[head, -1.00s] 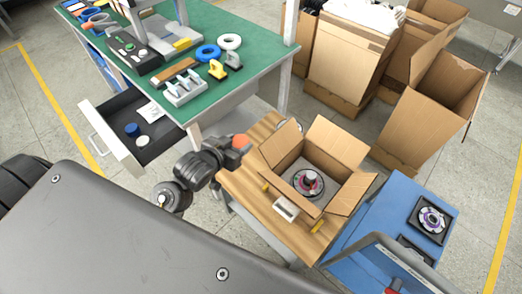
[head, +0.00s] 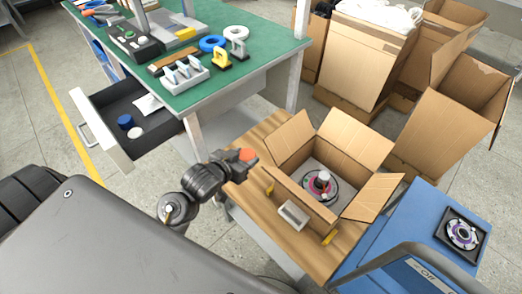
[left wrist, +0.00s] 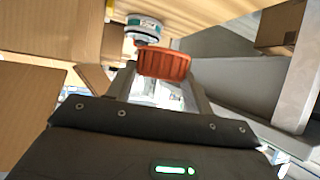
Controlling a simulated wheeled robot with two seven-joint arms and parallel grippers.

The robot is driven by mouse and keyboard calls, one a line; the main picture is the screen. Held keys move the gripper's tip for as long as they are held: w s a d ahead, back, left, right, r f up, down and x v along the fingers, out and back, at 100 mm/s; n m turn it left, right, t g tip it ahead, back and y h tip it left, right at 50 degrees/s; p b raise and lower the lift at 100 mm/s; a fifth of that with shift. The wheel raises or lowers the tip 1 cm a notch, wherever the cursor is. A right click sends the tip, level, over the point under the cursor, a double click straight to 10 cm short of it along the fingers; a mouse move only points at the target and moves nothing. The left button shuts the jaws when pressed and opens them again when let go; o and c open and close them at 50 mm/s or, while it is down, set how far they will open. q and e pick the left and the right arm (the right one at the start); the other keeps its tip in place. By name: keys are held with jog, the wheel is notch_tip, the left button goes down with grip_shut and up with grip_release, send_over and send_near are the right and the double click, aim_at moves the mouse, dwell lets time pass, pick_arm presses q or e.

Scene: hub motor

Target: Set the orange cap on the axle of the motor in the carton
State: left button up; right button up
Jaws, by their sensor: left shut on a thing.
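The orange cap (head: 247,155) is held at the tip of my left gripper (head: 243,160), to the left of the open carton. The cap also shows in the left wrist view (left wrist: 164,65), between the fingers of my left gripper (left wrist: 165,85), which is shut on it. The carton (head: 296,199) stands on a wooden bench top with its flaps spread. The motor (head: 321,187) sits on the carton's floor, a round disc with its axle pointing up. It also shows in the left wrist view (left wrist: 144,27) beyond the cap. My right gripper is not in view.
The wooden bench top (head: 270,233) has small yellow pieces and a grey block (head: 293,214) by the carton's near side. A blue surface (head: 425,215) with a dark tray lies right. A green workbench (head: 265,42) and open drawer (head: 150,135) stand back left. Large cartons (head: 360,60) stand behind.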

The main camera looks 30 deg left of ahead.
pick_arm(q)
jog(key=w+f, duration=0.2)
jog(key=w, duration=0.2)
jog(key=w+a+f+b, duration=0.1)
jog(key=w+f, duration=0.2)
jog(key=w+a+f+b, duration=0.1)
jog(key=w+f, duration=0.2)
jog(key=w, duration=0.1)
jog(key=shift+w+a+f, duration=0.1)
jog(key=shift+w+a, duration=0.05)
jog(key=shift+w, duration=0.2)
jog(key=shift+w+a+f+b, duration=0.1)
jog(key=shift+w+f+b, duration=0.2)
jog(key=shift+w+f, duration=0.25)
jog(key=shift+f+b, duration=0.3)
jog(key=shift+f, duration=1.35)
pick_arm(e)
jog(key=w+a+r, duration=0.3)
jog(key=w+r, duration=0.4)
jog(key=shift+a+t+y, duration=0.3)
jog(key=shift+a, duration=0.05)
pick_arm(q)
jog(key=shift+f, duration=0.15)
jog(key=o, duration=1)
jog(key=shift+c, duration=0.2)
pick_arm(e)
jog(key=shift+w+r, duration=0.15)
